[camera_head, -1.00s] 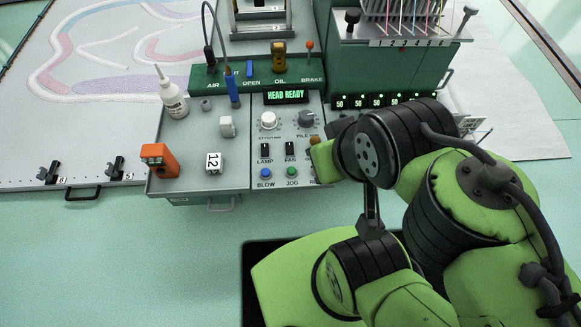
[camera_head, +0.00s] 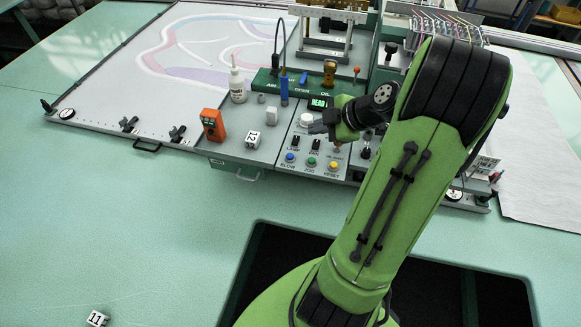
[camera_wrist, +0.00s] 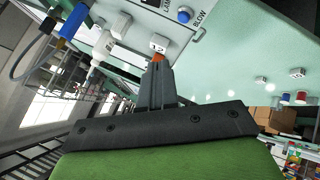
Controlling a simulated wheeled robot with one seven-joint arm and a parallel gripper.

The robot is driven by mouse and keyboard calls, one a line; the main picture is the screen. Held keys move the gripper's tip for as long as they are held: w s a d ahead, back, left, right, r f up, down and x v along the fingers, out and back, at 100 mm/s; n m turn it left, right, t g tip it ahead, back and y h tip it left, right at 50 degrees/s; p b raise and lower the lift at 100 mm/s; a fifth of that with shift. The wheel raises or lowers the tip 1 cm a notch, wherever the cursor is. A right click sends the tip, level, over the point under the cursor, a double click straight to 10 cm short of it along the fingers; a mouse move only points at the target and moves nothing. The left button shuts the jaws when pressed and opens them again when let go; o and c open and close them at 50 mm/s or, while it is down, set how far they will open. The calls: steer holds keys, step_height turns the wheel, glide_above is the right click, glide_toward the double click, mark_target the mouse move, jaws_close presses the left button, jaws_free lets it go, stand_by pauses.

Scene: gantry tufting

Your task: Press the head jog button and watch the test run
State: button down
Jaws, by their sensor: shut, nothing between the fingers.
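The green JOG button (camera_head: 311,162) sits on the grey control panel (camera_head: 300,140), between the blue BLOW button (camera_head: 290,157) and the yellow RESET button (camera_head: 333,166). The green-lit display (camera_head: 319,102) above is partly hidden by my arm; only "HEAD" reads. My gripper (camera_head: 314,127) is over the panel, above and apart from the JOG button, with its fingers pointing left. In the wrist view my gripper (camera_wrist: 158,66) is shut and empty. The BLOW button also shows there (camera_wrist: 184,14); the JOG button does not.
LAMP and FAN switches lie just above the buttons. A block marked 11 (camera_head: 97,319) lies lower left.

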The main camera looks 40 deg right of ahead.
steer(key=shift+w+f, duration=0.1)
steer(key=shift+w, duration=0.1)
steer(key=b, duration=0.6)
glide_above(314, 162)
step_height(314, 162, down, 8)
steer(key=shift+d+f, duration=0.15)
steer(key=shift+f+b, duration=0.3)
steer(key=shift+b, duration=0.15)
stand_by(1.3)
steer(key=shift+f+b, duration=0.4)
steer(key=shift+b, duration=0.35)
